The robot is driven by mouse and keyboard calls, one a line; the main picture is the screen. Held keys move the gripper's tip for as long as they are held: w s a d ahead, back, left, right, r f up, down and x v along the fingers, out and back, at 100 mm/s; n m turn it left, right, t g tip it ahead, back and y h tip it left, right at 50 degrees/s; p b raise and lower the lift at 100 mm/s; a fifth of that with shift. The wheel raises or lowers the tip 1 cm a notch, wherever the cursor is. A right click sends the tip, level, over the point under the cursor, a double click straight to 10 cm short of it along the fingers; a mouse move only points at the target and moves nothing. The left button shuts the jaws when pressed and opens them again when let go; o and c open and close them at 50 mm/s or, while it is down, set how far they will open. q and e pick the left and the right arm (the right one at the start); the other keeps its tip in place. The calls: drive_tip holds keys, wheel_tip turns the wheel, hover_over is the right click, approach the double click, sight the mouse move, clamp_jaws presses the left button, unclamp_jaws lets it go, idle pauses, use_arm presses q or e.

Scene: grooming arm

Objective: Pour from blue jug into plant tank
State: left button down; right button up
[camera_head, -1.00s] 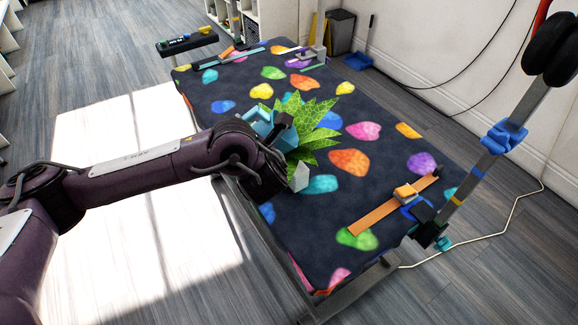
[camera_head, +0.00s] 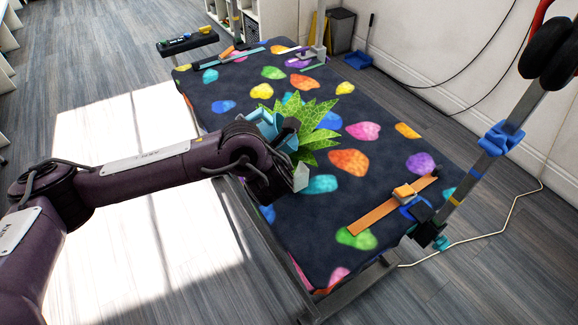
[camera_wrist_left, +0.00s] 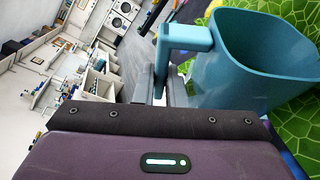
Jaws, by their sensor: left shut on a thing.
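The blue jug (camera_head: 262,122) is at the near left side of the plant, partly hidden behind my left wrist. In the left wrist view the jug (camera_wrist_left: 255,60) shows its open mouth and square handle. My left gripper (camera_wrist_left: 162,85) is shut on that handle, and in the head view it (camera_head: 284,132) is largely hidden by the arm. The spiky green plant (camera_head: 312,125) stands on the table beside the jug; its leaves (camera_wrist_left: 300,120) show behind the jug. A pale corner (camera_head: 300,177), perhaps of the tank, shows below the leaves. Any liquid is hidden. My right gripper is not in view.
The dark table mat (camera_head: 225,125) has coloured blotches. An orange bar (camera_head: 375,217) lies at its near right, by a metal post (camera_head: 488,160) with blue clamps. Small items lie at the far end. The table's middle right is mostly clear.

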use_arm(q)
drive_tip(key=shift+d+r, duration=0.1)
idle(0.3)
drive_tip(key=shift+d+m+p, duration=0.1)
drive_tip(key=shift+m+p, duration=0.2)
drive_tip(key=shift+p, duration=0.05)
drive_tip(key=shift+d, duration=0.15)
idle(0.5)
drive_tip(key=shift+d+m+y, duration=0.25)
drive_tip(key=shift+m+y, duration=0.15)
drive_tip(key=shift+w+p, duration=0.1)
drive_tip(key=shift+p, duration=0.25)
idle(0.4)
idle(0.7)
